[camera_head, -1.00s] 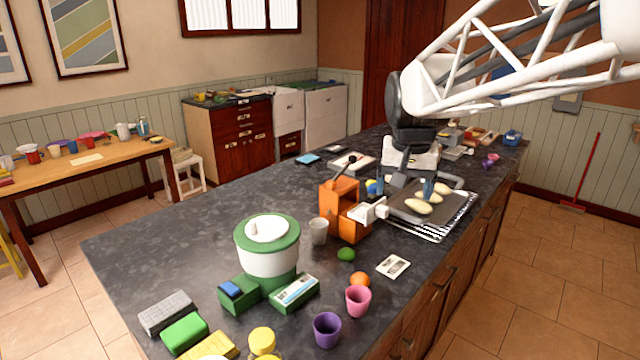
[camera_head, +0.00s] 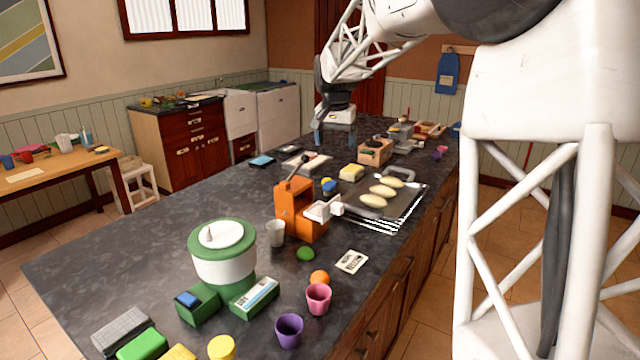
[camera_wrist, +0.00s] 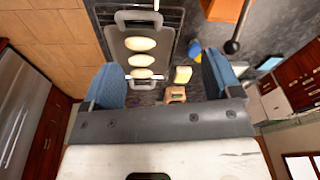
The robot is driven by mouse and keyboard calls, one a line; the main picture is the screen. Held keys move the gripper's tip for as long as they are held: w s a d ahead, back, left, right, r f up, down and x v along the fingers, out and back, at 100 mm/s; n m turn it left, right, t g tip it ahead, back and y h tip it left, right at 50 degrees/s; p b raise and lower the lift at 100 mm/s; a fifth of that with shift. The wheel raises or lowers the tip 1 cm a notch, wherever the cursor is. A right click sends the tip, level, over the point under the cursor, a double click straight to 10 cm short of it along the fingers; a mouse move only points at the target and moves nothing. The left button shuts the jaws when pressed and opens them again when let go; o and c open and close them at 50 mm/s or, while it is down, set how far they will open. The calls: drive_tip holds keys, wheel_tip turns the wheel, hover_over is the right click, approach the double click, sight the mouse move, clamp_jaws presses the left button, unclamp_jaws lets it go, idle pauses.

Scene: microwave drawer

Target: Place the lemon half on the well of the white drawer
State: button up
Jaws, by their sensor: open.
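An orange machine (camera_head: 297,208) with a dark lever stands mid-counter. The white drawer (camera_head: 319,211) sticks out of its right side; I cannot make out its well. I cannot pick out the lemon half for certain. A small yellow-and-blue item (camera_head: 328,187) lies just behind the machine, and a pale yellow block (camera_head: 351,172) lies behind that; the block also shows in the wrist view (camera_wrist: 182,75). My gripper (camera_head: 335,138) is open and empty, beyond the machine and above the counter. Its two blue fingers are spread apart in the wrist view (camera_wrist: 162,78).
A dark tray (camera_head: 405,199) with three pale oval pieces lies on a wire rack to the right of the machine. A wooden box (camera_head: 375,152) stands behind the yellow block. A grey cup (camera_head: 275,233) and a green fruit (camera_head: 305,253) stand near the machine's front.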

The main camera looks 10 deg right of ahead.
drive_tip(key=w+d+f+m, duration=0.15)
drive_tip(key=w+f, duration=0.25)
drive_tip(key=w, duration=0.7)
drive_tip(key=w+d+f+m, duration=0.15)
drive_tip(key=w+f, duration=0.25)
drive_tip(key=w, duration=0.6)
drive_tip(key=m, duration=0.2)
hover_over(327, 179)
drive_tip(key=shift+g+h, duration=0.3)
drive_tip(key=shift+g, duration=0.1)
drive_tip(key=f, duration=0.9)
drive_tip(key=s+f, duration=0.1)
drive_tip(key=f, duration=0.4)
drive_tip(key=shift+a, duration=0.35)
drive_tip(key=shift+w+d+f, duration=0.1)
drive_tip(key=shift+w+f, duration=0.15)
drive_tip(key=shift+w, duration=0.1)
drive_tip(key=shift+w+d+f, duration=0.1)
drive_tip(key=shift+f, duration=1.2)
drive_tip(key=shift+w+d+f, duration=0.1)
drive_tip(key=shift+f, duration=1.25)
drive_tip(key=shift+w+d+f, duration=0.1)
drive_tip(key=shift+f, duration=1.2)
